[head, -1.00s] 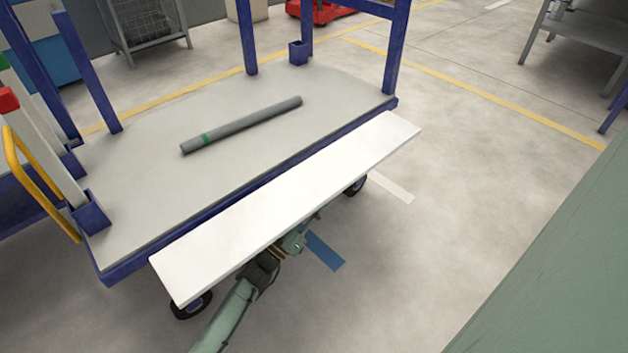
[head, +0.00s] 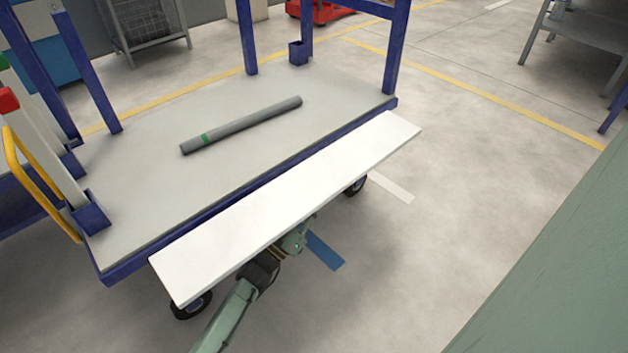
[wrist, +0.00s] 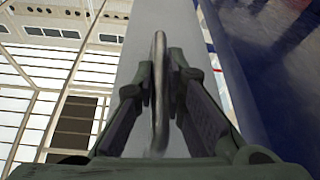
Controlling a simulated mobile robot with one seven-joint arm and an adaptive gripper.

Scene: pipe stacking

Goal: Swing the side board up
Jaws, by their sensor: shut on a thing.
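The side board (head: 290,205) is a long white panel along the near edge of the cart (head: 130,265). It sticks outward, roughly level with the grey deck or tilted a little; I cannot tell exactly. My gripper (wrist: 160,90) is shut on a slim metal handle (wrist: 159,50) on the board's pale face (wrist: 140,35) in the wrist view. In the head view my arm reaches in from below, and the board hides the fingers and the handle.
A grey pipe (head: 242,125) with a green band lies on the deck. Blue posts (head: 92,80) stand at the cart's corners. A yellow rail (head: 35,185) is at the left. Floor to the right of the board is clear. A green surface (head: 560,250) fills the lower right.

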